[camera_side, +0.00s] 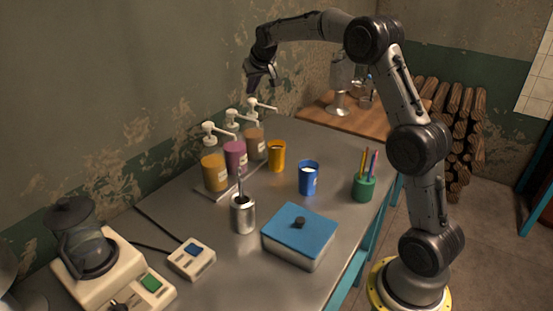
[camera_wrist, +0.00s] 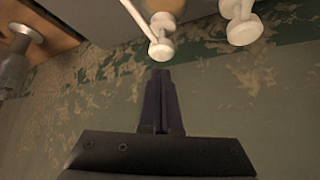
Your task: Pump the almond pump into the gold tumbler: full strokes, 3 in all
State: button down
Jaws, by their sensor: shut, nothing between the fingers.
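Three pump bottles with white heads stand in a row by the wall: a yellow one (camera_side: 215,172), a purple one (camera_side: 236,156) and a tan one (camera_side: 256,146). Their labels are too small to read, so I cannot tell for sure which is almond. The gold tumbler (camera_side: 277,157) stands upright just right of the tan bottle, near its spout. My gripper (camera_side: 261,84) is shut and empty, above the tan bottle's pump head (camera_side: 257,103) and apart from it. In the wrist view my shut fingers (camera_wrist: 162,78) point toward a white pump head (camera_wrist: 162,48).
A blue cup (camera_side: 308,178) stands right of the gold tumbler. A steel canister (camera_side: 243,215), a blue-lidded box (camera_side: 299,238) and a green pen cup (camera_side: 363,188) are on the metal table. A second pump head (camera_wrist: 243,28) shows close by in the wrist view.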

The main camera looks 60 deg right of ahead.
aim_at(252, 100)
jog(key=shift+f, duration=0.2)
jog(key=shift+f, duration=1.7)
jog(key=shift+r, duration=1.7)
